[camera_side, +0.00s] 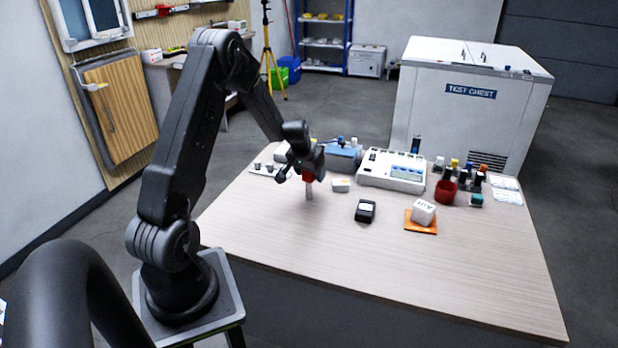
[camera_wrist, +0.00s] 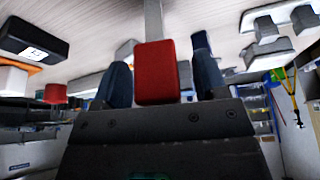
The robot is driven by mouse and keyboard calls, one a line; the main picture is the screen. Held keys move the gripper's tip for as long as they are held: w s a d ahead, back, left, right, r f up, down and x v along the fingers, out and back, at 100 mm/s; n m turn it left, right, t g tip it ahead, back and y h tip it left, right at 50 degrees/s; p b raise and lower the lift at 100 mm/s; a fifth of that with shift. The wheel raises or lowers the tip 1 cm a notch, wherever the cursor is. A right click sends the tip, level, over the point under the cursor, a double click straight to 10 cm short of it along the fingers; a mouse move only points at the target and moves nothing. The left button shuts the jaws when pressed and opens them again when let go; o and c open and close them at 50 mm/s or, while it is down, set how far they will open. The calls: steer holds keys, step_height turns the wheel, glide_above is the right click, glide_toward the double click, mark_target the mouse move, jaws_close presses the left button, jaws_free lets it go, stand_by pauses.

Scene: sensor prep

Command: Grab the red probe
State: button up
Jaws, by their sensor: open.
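The red probe has a red block-shaped handle (camera_side: 309,176) and a thin grey metal shaft (camera_side: 309,193). In the side view it is upright, shaft down toward the table, and my gripper partly covers the handle. In the wrist view the red handle (camera_wrist: 157,72) sits between my two dark fingers, and its shaft (camera_wrist: 154,20) runs to the top edge. My gripper (camera_side: 303,170) is open around the handle.
A small white block (camera_side: 341,185) lies close right of the probe. The table's front is clear.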

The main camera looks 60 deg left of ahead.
steer(key=shift+c, duration=0.3)
steer(key=c, duration=1)
steer(key=shift+o, duration=0.2)
steer(key=shift+r, duration=0.1)
